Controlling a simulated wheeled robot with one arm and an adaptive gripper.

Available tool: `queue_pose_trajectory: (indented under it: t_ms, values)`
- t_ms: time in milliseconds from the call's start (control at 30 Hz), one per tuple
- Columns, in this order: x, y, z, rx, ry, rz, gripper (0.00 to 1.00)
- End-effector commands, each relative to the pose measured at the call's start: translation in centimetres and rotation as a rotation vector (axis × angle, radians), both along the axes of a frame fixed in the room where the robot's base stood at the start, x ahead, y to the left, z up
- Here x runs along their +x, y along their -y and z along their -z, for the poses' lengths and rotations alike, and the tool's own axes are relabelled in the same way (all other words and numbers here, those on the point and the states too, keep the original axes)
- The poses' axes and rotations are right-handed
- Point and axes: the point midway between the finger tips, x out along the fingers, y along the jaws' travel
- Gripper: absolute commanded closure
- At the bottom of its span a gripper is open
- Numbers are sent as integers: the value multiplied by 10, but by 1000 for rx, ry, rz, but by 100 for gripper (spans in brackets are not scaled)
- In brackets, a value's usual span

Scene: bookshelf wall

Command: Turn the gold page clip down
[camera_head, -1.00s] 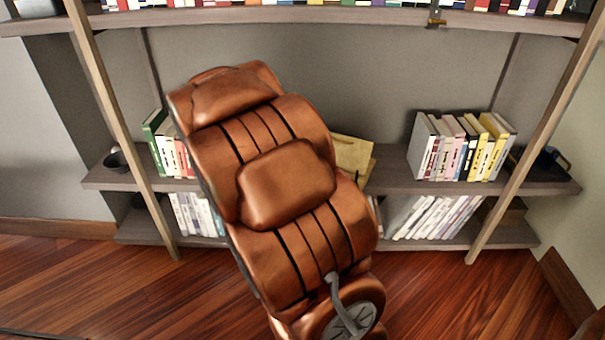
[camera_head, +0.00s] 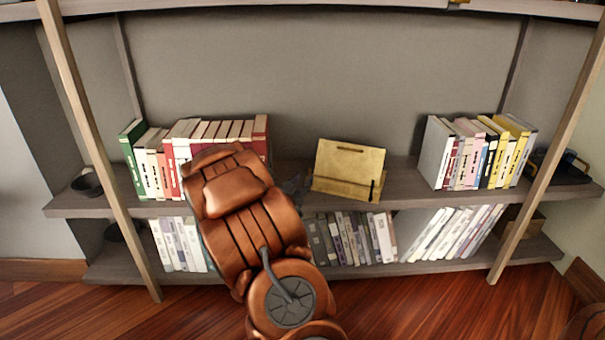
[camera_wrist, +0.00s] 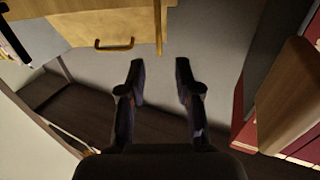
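A gold-coloured book stand (camera_head: 348,165) stands on the middle shelf, right of my arm in the head view. A small dark upright piece shows at its lower right front; I cannot tell if it is a clip. In the wrist view the stand (camera_wrist: 100,22) fills the upper left. A U-shaped gold clip (camera_wrist: 114,45) shows on its face. My gripper (camera_wrist: 160,78) is open and empty, its dark fingers apart, below and right of the clip, not touching it. In the head view my gripper (camera_head: 293,187) shows as a small dark shape left of the stand, mostly hidden by my arm.
Red and white books (camera_head: 180,155) stand left of my gripper; red ones (camera_wrist: 292,120) are close on the right in the wrist view. More books (camera_head: 480,152) stand right of the stand. A shelf board (camera_head: 300,5) runs above. Bare shelf lies between stand and right-hand books.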

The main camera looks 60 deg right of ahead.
Motion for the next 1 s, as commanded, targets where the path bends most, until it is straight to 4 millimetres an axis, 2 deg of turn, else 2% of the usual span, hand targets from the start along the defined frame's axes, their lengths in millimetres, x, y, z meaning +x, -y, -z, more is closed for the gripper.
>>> queue_pose_trajectory:
  t_ms: [300,500,700,1000]
  values:
    - [8,39,2,1,1,3,67]
    - [14,57,1,0,2,1,67]
    - [18,66,2,3,-2,-3,67]
    - [18,67,1,3,-2,-3,67]
